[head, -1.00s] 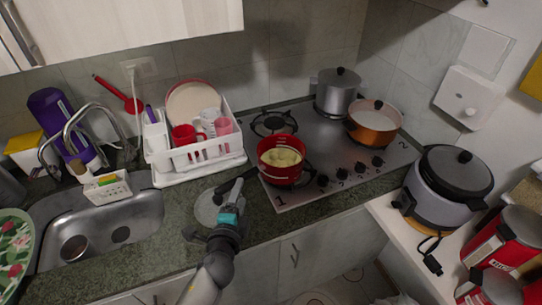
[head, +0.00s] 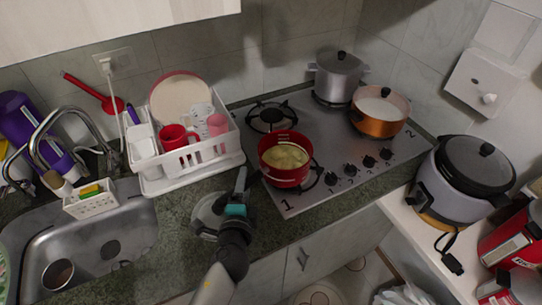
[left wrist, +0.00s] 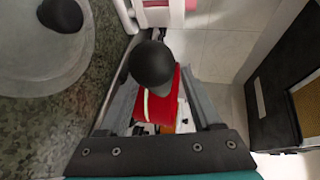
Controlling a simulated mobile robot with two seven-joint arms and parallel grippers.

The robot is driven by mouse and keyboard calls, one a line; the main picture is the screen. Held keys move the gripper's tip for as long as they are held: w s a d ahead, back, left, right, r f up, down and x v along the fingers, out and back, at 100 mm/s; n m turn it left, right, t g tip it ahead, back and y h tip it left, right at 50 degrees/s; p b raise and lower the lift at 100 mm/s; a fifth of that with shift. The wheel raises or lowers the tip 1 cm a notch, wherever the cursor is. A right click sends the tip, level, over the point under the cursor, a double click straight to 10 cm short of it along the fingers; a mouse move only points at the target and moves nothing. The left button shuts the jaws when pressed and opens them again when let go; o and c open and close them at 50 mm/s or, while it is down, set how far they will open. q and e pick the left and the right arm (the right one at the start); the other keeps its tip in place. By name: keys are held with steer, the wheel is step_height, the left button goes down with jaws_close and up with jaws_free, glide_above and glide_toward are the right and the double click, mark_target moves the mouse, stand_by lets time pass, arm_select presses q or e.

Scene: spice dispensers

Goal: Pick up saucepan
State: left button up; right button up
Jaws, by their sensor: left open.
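The red saucepan (head: 285,172), with yellow food inside, sits on the front left burner of the hob. My left gripper (head: 241,180) is at the saucepan's left side, over the counter's front part. In the left wrist view the gripper (left wrist: 160,78) is open. A rounded black end, seemingly the saucepan's handle (left wrist: 152,64), shows between the fingers, with the red saucepan body (left wrist: 160,105) behind it. I cannot tell how deep the handle lies between the fingers. In the head view the handle is mostly hidden by the gripper. My right gripper is not in view.
A glass lid (head: 206,214) with a black knob lies on the counter beside my left gripper; it also shows in the left wrist view (left wrist: 62,72). A white dish rack (head: 190,163) stands behind. A copper pot (head: 379,118) and grey pot (head: 337,80) are on the hob.

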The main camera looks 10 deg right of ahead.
arm_select(q)
steer(key=shift+w+d, duration=0.2)
steer(key=shift+w, duration=0.05)
steer(key=shift+s, duration=0.25)
steer(key=shift+c, duration=2)
steer(key=c, duration=0.6)
jaws_close()
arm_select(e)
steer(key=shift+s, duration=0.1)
arm_select(q)
steer(key=shift+w+r, duration=0.2)
